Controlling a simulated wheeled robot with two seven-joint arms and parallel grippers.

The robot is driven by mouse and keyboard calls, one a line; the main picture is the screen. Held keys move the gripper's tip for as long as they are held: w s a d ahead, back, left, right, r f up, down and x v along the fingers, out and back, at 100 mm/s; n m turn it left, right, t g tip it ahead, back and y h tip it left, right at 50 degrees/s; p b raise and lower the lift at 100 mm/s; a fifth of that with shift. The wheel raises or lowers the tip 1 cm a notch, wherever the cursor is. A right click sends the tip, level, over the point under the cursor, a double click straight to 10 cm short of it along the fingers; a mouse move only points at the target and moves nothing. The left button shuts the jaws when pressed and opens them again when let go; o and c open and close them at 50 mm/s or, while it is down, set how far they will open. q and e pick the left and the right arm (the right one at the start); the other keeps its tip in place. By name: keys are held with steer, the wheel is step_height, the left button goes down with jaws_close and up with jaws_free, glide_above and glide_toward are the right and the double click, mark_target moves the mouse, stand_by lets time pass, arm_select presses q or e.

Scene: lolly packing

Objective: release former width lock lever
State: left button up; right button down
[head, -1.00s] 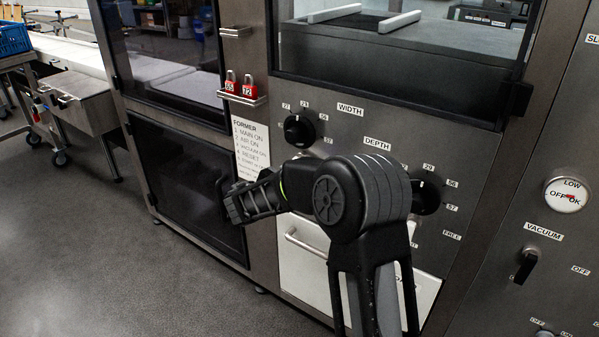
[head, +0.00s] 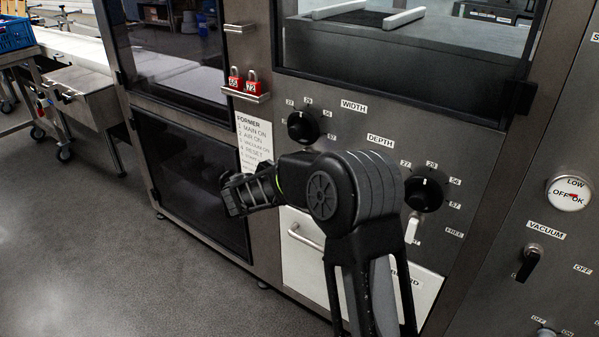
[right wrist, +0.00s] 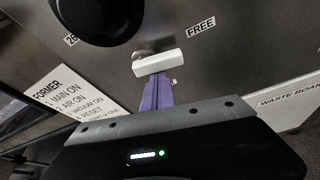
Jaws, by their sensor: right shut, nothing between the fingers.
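The width lock lever (right wrist: 160,64) is a short white bar on the grey panel in the right wrist view, below a black dial (right wrist: 97,12) and left of a FREE label (right wrist: 201,28). My right gripper (right wrist: 156,79) has purple fingers, shut and empty, their tips at the lever's lower edge. I cannot tell whether they touch it. In the head view the width dial (head: 303,127) shows, but my right arm hides the width lever and the fingertips. My left gripper is not in view.
The depth dial (head: 425,192) and its white lever (head: 412,228) are right of my arm. A white waste board panel (head: 425,297) with a handle is below. Open floor lies to the left.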

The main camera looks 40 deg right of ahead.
step_height(320, 180, down, 4)
steer(key=b, duration=0.3)
steer(key=w+p+v, duration=0.1)
steer(key=v, duration=0.9)
steer(key=shift+a+p, duration=0.15)
steer(key=shift+p, duration=0.2)
steer(key=shift+r, duration=0.1)
